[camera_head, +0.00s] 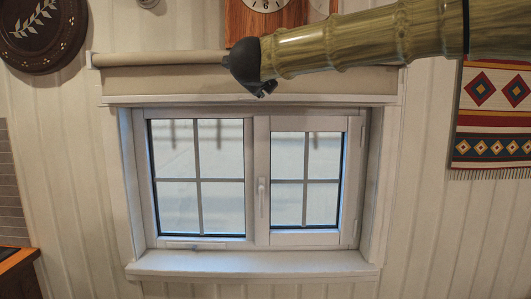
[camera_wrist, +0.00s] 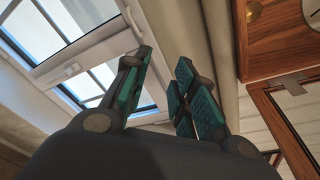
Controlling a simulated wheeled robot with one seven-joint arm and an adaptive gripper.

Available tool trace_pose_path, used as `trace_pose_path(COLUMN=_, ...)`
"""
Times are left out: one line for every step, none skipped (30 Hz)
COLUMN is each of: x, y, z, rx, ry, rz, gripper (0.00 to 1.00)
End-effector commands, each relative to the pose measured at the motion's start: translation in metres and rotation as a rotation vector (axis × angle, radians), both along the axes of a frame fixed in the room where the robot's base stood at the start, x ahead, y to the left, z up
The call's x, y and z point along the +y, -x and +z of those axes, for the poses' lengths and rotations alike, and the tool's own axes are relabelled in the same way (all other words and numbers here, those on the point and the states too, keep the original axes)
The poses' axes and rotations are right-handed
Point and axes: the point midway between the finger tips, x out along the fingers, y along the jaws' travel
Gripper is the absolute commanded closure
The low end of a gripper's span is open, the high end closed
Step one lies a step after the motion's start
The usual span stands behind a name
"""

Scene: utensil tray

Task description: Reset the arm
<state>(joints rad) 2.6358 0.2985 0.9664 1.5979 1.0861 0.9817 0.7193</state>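My gripper (camera_wrist: 164,58) shows in the wrist view with its two teal-padded fingers apart and nothing between them. In the head view my arm, with a bamboo-like surface, reaches in from the upper right, nearly level across the top of the window. Its dark end is in front of the rolled blind; no fingers can be made out there. No utensil or tray shows in either view.
A closed white window (camera_head: 262,207) with a sill (camera_head: 250,263) fills the middle. A rolled blind (camera_head: 160,60), a wooden clock (camera_head: 240,20), a dark plate (camera_head: 40,50) and a patterned hanging (camera_head: 490,130) are on the wall. A counter corner (camera_head: 15,262) shows lower left.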

Motion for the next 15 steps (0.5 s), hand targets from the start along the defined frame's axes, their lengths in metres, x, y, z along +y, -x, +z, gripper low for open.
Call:
trace_pose_path(x=0.001, y=-0.010, z=-0.032, rx=0.023, ry=0.054, rz=0.006, gripper=0.73)
trace_pose_path(x=0.001, y=-0.015, z=-0.048, rx=0.033, ry=0.085, rz=0.012, gripper=0.73)
trace_pose_path(x=0.001, y=-0.021, z=-0.071, rx=0.047, ry=0.127, rz=0.018, gripper=0.73)
trace_pose_path(x=0.000, y=-0.025, z=-0.088, rx=0.059, ry=0.159, rz=0.024, gripper=0.73)
trace_pose_path(x=0.000, y=-0.029, z=-0.105, rx=0.070, ry=0.190, rz=0.029, gripper=0.73)
trace_pose_path(x=-0.001, y=-0.034, z=-0.128, rx=0.085, ry=0.231, rz=0.037, gripper=0.73)
trace_pose_path(x=-0.001, y=-0.036, z=-0.144, rx=0.097, ry=0.263, rz=0.045, gripper=0.73)
trace_pose_path(x=-0.002, y=-0.039, z=-0.162, rx=0.108, ry=0.293, rz=0.053, gripper=0.73)
trace_pose_path(x=-0.002, y=-0.042, z=-0.185, rx=0.124, ry=0.333, rz=0.064, gripper=0.73)
trace_pose_path(x=-0.003, y=-0.043, z=-0.202, rx=0.136, ry=0.366, rz=0.074, gripper=0.73)
trace_pose_path(x=-0.004, y=-0.045, z=-0.220, rx=0.149, ry=0.395, rz=0.084, gripper=0.73)
trace_pose_path(x=-0.006, y=-0.046, z=-0.242, rx=0.165, ry=0.435, rz=0.097, gripper=0.73)
trace_pose_path(x=-0.007, y=-0.046, z=-0.260, rx=0.178, ry=0.466, rz=0.108, gripper=0.73)
trace_pose_path(x=-0.008, y=-0.047, z=-0.277, rx=0.190, ry=0.495, rz=0.119, gripper=0.73)
trace_pose_path(x=-0.010, y=-0.046, z=-0.300, rx=0.207, ry=0.534, rz=0.135, gripper=0.73)
